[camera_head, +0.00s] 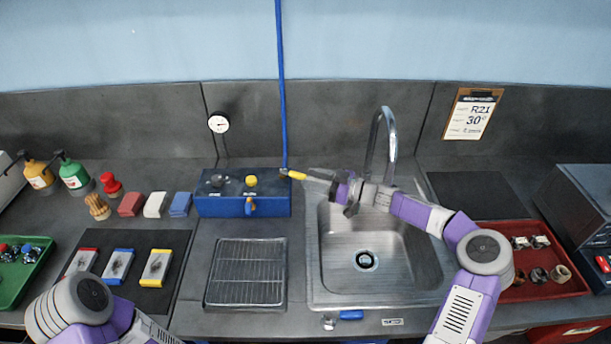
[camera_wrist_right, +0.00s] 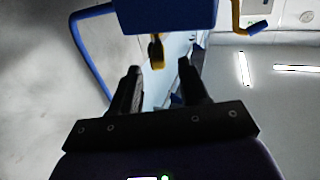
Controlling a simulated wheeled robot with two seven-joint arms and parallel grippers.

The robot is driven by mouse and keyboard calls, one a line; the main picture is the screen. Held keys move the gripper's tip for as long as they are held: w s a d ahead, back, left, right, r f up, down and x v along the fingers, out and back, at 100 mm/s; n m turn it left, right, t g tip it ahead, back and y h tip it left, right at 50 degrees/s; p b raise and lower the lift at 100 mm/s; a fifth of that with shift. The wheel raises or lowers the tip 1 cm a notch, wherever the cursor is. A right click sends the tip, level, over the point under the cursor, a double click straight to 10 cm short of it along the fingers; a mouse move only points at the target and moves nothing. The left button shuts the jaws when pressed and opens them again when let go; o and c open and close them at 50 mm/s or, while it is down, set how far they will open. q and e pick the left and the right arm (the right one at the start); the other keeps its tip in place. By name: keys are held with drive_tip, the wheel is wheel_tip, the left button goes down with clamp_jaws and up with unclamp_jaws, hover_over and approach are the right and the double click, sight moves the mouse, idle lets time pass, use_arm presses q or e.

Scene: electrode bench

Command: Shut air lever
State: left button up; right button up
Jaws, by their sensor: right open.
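The yellow air lever (camera_head: 296,175) sticks out to the right at the foot of the blue air hose (camera_head: 283,90), by the back right corner of the blue box (camera_head: 240,205). My right gripper (camera_head: 312,178) is open, level with the lever's free end and pointing left at it. In the right wrist view a yellow piece (camera_wrist_right: 156,53) shows beyond and between the open fingertips (camera_wrist_right: 160,68), below a blue body (camera_wrist_right: 165,15). I cannot tell whether the fingers touch the lever. My left arm is at the bottom left, its gripper out of view.
The sink (camera_head: 325,275) and its tall tap (camera_head: 386,125) lie beneath and behind my right arm. A wire rack (camera_head: 245,285) stands in front. A red tray (camera_head: 560,288) is at right.

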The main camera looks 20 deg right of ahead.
sight(293, 175)
drive_tip(key=shift+x, duration=1.4)
clamp_jaws()
